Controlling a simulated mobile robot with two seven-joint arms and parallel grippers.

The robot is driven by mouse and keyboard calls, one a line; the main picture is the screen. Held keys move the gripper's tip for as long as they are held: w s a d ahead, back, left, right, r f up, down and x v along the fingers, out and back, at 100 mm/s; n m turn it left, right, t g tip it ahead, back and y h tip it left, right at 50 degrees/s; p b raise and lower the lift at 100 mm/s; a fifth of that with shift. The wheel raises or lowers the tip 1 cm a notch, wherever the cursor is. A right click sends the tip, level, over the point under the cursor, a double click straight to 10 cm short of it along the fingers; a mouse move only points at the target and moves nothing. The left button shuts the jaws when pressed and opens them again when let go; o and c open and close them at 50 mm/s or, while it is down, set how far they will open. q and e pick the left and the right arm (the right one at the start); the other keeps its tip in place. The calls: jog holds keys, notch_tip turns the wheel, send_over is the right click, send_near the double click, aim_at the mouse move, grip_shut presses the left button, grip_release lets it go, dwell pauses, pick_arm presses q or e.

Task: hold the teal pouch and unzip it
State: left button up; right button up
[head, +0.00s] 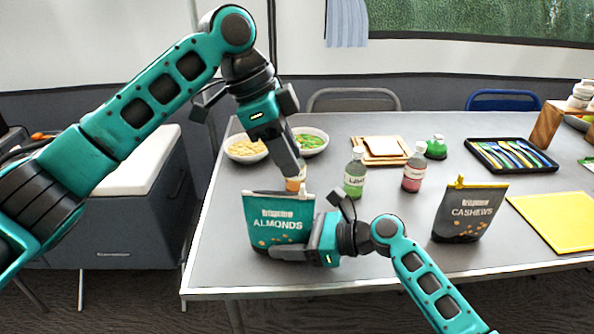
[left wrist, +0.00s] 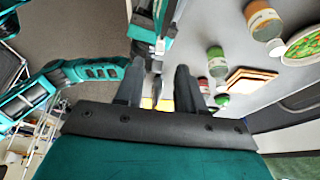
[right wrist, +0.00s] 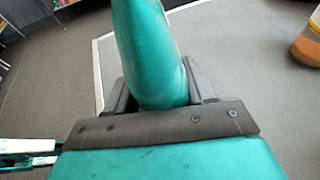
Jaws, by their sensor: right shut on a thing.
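The teal pouch (head: 265,225), labelled ALMONDS, stands upright near the front left of the table. My right gripper (head: 292,250) is shut on its lower right side. In the right wrist view the pouch (right wrist: 150,45) rises between the fingers. My left gripper (head: 298,174) points down just above the pouch's upper right corner. In the left wrist view its fingers (left wrist: 156,88) are apart, with nothing clearly held between them. The pouch's top edge shows as a pale strip in the head view. I cannot make out the zip slider.
A grey CASHEWS pouch (head: 470,212) stands to the right, beside a yellow mat (head: 556,222). A green bottle (head: 355,175) and a pink bottle (head: 414,170) stand behind my right wrist. Two bowls and an orange-toned jar (head: 295,185) are close behind my left gripper.

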pick_arm(q)
jog(key=v, duration=0.7)
jog(key=shift+r, duration=0.1)
jog(key=v, duration=1.1)
jog(key=shift+r, duration=0.4)
jog(key=shift+a, duration=0.1)
pick_arm(e)
jog(key=o, duration=1)
